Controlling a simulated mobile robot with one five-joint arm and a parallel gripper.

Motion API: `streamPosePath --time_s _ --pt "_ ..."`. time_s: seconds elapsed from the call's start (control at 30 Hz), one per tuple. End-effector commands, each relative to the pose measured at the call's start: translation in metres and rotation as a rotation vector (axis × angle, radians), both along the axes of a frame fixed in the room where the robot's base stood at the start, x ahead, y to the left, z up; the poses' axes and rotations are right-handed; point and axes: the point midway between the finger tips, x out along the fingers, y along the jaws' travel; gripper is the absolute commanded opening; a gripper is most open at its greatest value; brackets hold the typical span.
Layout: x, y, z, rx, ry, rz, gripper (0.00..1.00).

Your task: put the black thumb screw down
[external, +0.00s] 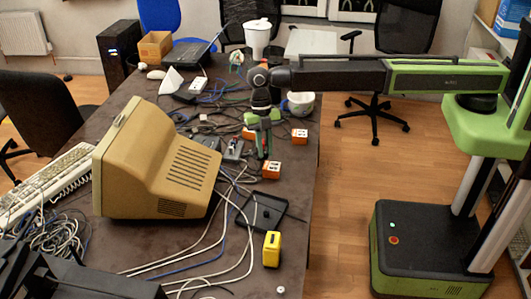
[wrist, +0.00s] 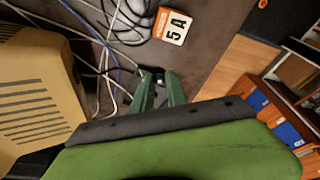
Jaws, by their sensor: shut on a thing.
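My gripper (external: 263,152) hangs pointing down over the dark table, near its right edge, behind an orange and white numbered block. In the wrist view the two green fingers (wrist: 159,82) are close together, with a small dark piece, the black thumb screw (wrist: 159,74), between their tips. It is mostly hidden by the fingers, and I cannot make it out in the external view. Whether it touches the table is not clear.
The orange and white block (wrist: 172,26) lies beyond the fingertips. Loose cables (wrist: 108,50) run close by on the left. A beige monitor (external: 160,160) stands left of my gripper.

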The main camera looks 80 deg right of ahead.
Motion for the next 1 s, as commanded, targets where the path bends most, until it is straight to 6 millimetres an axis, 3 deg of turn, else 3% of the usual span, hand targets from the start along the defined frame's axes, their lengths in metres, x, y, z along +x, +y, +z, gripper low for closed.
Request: streamPosePath --time_s 0.1,0.27,0.37,0.73,1.0 --pt "-0.009 0.021 0.001 0.0 0.0 0.028 0.0" --pt "-0.011 0.027 0.0 0.0 -0.001 0.034 0.0" --pt "-0.009 0.038 -0.011 0.001 -0.001 0.035 0.0" --pt "0.0 0.127 -0.067 0.0 0.0 0.034 0.0" --pt "0.0 0.142 -0.07 0.001 -0.001 0.031 0.0"
